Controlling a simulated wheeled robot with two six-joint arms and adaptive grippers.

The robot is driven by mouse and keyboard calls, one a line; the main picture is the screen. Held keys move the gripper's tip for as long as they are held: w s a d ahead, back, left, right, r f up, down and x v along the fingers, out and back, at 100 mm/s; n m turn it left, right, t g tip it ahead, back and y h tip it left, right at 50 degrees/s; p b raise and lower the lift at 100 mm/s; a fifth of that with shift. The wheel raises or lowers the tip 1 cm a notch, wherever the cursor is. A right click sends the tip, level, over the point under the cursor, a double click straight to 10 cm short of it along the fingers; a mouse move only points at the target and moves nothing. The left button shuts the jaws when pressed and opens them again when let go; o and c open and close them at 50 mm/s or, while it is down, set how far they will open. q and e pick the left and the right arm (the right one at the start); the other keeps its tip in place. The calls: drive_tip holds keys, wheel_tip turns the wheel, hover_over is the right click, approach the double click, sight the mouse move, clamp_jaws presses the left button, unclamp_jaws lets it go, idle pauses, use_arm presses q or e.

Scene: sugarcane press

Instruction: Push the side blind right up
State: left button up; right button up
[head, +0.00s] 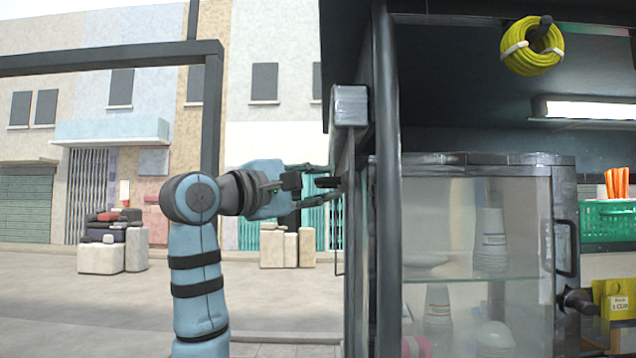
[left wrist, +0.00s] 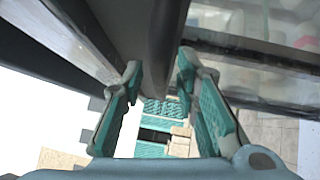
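The side blind appears to be the narrow grey piece (head: 349,106) at the stall's left side, with a dark edge running down below it; I see it almost edge-on and cannot tell how far down it hangs. My left gripper (head: 334,189) reaches in from the left, with its fingertips at that dark edge. In the left wrist view my left gripper (left wrist: 158,76) is open, its two fingers apart. A dark rounded bar (left wrist: 164,40) shows between the fingertips; I cannot tell whether they touch it. My right gripper is out of view.
A dark upright post (head: 386,200) stands just right of my left gripper. Behind it is a glass cabinet (head: 475,225) with cups. A yellow hose coil (head: 520,60) hangs above, and a green basket (head: 606,222) stands at right. Open pavement (head: 90,300) lies left.

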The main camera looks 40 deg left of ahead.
use_arm(q)
clamp_jaws()
wheel_tip(320, 180, up, 3)
drive_tip(key=shift+f+p, duration=0.1)
drive_tip(key=shift+p, duration=1.05)
drive_tip(key=shift+f, duration=0.1)
drive_tip(key=shift+o, duration=1)
unclamp_jaws()
drive_tip(key=shift+w+d, duration=0.1)
